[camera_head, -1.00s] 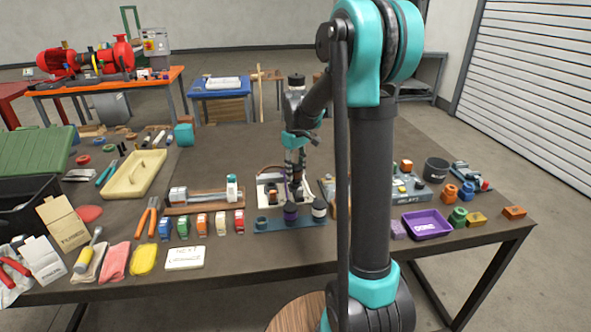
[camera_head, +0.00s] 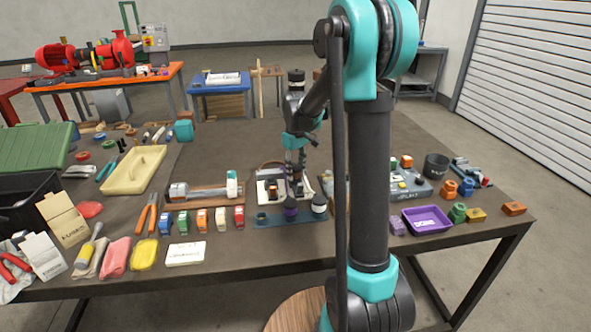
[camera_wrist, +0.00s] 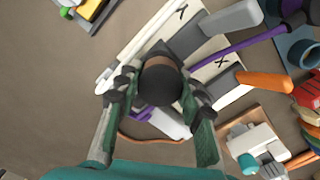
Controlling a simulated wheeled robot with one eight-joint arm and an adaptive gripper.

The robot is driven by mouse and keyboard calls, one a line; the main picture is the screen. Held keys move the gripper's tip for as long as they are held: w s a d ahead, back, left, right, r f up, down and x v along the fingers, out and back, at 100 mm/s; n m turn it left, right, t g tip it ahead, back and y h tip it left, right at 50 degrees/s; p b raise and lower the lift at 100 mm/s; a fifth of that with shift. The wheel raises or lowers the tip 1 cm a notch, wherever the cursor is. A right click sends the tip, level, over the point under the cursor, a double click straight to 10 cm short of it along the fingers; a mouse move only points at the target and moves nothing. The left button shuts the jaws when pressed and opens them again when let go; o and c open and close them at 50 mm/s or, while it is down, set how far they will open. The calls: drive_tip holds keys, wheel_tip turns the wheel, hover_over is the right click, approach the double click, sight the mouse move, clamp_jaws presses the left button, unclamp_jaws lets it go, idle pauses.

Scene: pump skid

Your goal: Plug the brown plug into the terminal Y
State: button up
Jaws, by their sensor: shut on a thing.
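My gripper (camera_wrist: 160,105) is shut on the brown plug (camera_wrist: 158,64), a round black-topped body with a brown band, in the wrist view. The plug is over a pale terminal unit (camera_wrist: 130,45) with dark blocks and white labels. One label reads X (camera_wrist: 221,60); another near the top (camera_wrist: 181,12) looks like Y. The plug hides what lies directly beneath it, so I cannot tell whether it touches a socket. A brown cord (camera_wrist: 150,138) curves below the fingers. In the head view my gripper (camera_head: 295,185) is at the white terminal unit (camera_head: 268,186).
A purple cable (camera_wrist: 235,45) and an orange piece (camera_wrist: 264,81) lie right of the plug. A blue rack (camera_head: 262,222) with a purple plug (camera_head: 290,209) stands in front of the unit. Colored blocks (camera_head: 202,219) are at left, a purple tray (camera_head: 428,219) at right.

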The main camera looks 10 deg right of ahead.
drive_tip(key=shift+f, duration=0.25)
drive_tip(key=o, duration=1.4)
drive_tip(key=shift+c, duration=0.2)
drive_tip(key=shift+r, duration=0.1)
wheel_tip(320, 180, up, 12)
